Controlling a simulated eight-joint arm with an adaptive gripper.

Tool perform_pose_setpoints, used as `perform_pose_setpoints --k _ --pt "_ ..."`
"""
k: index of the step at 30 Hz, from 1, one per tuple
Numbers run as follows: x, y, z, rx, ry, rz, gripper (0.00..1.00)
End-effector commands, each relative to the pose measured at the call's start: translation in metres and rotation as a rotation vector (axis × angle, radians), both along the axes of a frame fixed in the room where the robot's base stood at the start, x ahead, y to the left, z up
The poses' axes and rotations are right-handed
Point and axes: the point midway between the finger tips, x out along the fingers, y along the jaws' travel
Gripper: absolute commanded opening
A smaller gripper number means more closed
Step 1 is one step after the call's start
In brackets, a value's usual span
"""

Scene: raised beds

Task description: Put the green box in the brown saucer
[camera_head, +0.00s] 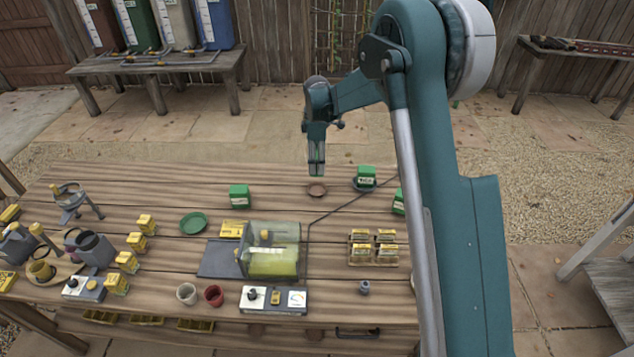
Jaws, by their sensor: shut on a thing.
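My gripper (316,158) hangs pointing down above the far middle of the table, shut on a narrow green box (316,171). The fingers hide much of this box. The brown saucer (316,190) lies on the table just below it in the picture, empty, with a visible gap between. Other green boxes stand on the table: one at left (239,196), one in a dark saucer (366,177), and one (399,203) partly hidden by my arm.
A green saucer (193,222) lies empty at left. A clear-walled machine (272,250) stands mid-table, with a dark cable running towards the right. Yellow boxes sit in a tray (374,262) and along the left. Two small pots (213,295) stand in front.

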Motion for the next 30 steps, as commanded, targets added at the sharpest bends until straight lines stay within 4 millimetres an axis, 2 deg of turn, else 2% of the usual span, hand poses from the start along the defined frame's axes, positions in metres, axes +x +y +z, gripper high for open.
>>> perform_pose_setpoints --k 6,9,23,30 --pt "0.0 0.0 -0.032 0.0 0.0 0.0 0.29" --pt "0.0 0.0 -0.041 0.0 0.0 0.0 0.29" --pt "0.0 0.0 -0.048 0.0 0.0 0.0 0.29" --pt "0.0 0.0 -0.069 0.0 0.0 0.0 0.29"
